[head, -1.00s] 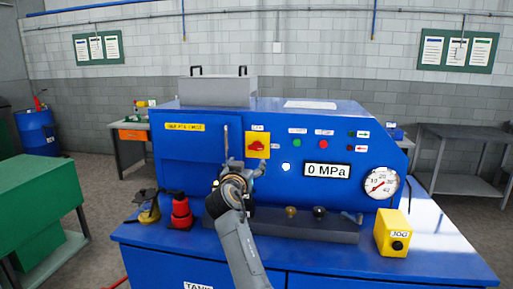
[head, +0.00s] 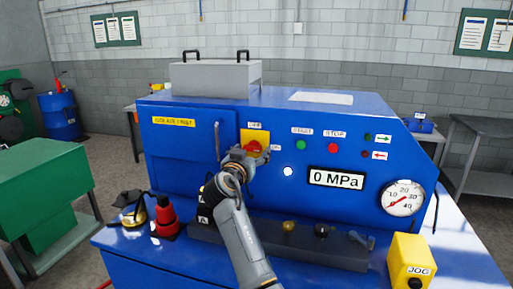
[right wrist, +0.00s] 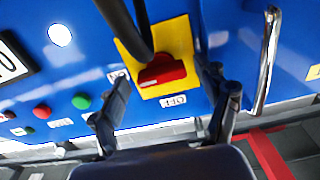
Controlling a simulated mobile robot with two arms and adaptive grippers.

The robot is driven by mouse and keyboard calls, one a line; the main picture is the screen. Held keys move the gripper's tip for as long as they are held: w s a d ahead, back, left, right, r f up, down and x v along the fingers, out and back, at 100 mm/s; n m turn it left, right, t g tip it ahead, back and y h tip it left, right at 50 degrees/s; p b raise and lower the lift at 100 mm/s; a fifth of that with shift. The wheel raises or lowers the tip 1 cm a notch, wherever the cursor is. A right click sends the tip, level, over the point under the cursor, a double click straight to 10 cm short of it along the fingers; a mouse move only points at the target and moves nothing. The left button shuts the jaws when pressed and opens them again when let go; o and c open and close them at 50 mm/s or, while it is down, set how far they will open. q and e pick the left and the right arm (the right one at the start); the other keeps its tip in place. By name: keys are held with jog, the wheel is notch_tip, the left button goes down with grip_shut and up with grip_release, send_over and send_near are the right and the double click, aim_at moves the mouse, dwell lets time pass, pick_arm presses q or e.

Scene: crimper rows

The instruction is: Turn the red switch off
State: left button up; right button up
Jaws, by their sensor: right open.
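The red switch (head: 253,146) sits on a yellow plate (head: 261,136) on the front of the blue machine. My right gripper (head: 246,156) is in front of it and covers the lower part of the plate in the head view. In the right wrist view the red switch (right wrist: 162,70) and its yellow plate (right wrist: 182,38) show upside down. There the fingers of my right gripper (right wrist: 166,78) are open, one on each side of the red knob. I cannot tell whether they touch it. My left gripper is not in view.
A silver handle (right wrist: 268,60) stands out beside the switch. Green (head: 301,145) and red (head: 333,148) buttons, a pressure display (head: 337,179) and a gauge (head: 403,198) are to its right. A red and black object (head: 165,217) and a yellow JOG box (head: 409,259) stand on the ledge.

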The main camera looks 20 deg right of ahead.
jog(key=shift+s+a+r, duration=0.25)
jog(key=shift+a, duration=0.05)
jog(key=shift+c, duration=1.3)
jog(key=shift+d, duration=0.1)
jog(key=c, duration=0.9)
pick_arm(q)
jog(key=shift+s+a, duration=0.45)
